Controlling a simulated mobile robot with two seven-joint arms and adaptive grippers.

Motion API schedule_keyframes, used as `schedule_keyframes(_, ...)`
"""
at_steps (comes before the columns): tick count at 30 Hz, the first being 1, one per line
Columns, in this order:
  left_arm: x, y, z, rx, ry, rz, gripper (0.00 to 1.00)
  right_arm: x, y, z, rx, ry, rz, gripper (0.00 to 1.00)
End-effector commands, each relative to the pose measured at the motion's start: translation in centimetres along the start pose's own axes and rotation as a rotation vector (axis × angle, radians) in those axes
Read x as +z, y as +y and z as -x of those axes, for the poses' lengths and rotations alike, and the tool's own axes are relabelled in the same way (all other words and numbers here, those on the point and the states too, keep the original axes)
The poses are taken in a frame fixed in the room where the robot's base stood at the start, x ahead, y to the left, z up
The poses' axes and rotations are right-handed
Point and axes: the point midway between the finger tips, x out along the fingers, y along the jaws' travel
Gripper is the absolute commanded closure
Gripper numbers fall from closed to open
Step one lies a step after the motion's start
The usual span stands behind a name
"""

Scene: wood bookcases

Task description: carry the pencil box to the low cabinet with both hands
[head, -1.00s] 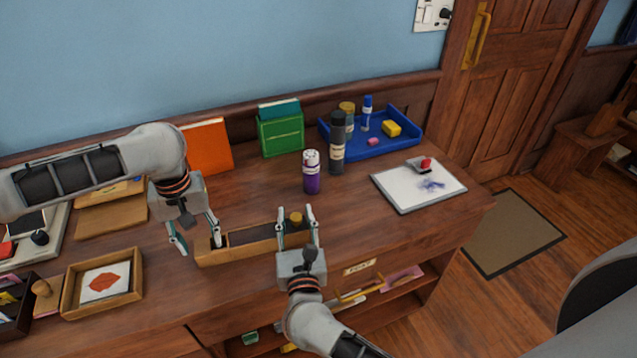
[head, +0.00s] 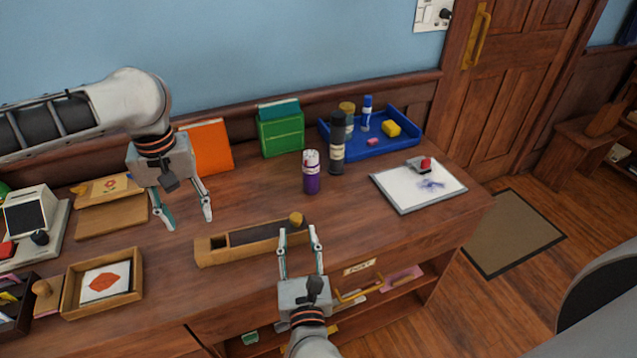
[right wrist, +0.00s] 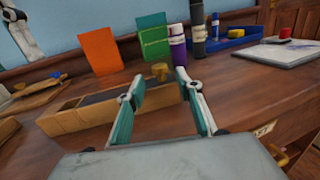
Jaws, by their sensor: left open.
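The pencil box (head: 225,253), a long wooden box with a dark recess and a round yellowish knob at its right end, rests on the wooden counter top (head: 370,225). In the right wrist view it lies just beyond the fingers (right wrist: 70,118). My left gripper (head: 184,221) is open and empty, above and left of the box's left end. My right gripper (head: 298,231) is open, its fingertips at the front of the box's right end. I cannot tell whether they touch it. I cannot tell which furniture is the low cabinet.
A purple bottle (head: 311,175) and a dark bottle (head: 337,145) stand behind the box. A blue tray (head: 385,148) and a whiteboard (head: 418,190) lie to the right. The counter between box and whiteboard is clear.

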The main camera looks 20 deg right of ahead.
Motion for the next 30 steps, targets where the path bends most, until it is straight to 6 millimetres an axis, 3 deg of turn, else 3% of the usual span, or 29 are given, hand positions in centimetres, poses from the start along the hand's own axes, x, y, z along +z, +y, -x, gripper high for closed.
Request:
schedule_keyframes(3, 0.0, 0.0, 0.0, 0.000, 0.000, 0.000, 0.57, -0.1, 0.0, 2.4, 0.001, 0.002, 0.000, 0.65)
schedule_keyframes(10, 0.0, 0.0, 0.0, 0.000, 0.000, 0.000, 0.57, 0.0, 0.0, 5.1, 0.000, 0.000, 0.000, 0.65)
schedule_keyframes(30, 0.0, 0.0, 0.0, 0.000, 0.000, 0.000, 0.57, 0.0, 0.0, 5.6, 0.001, 0.000, 0.000, 0.65)
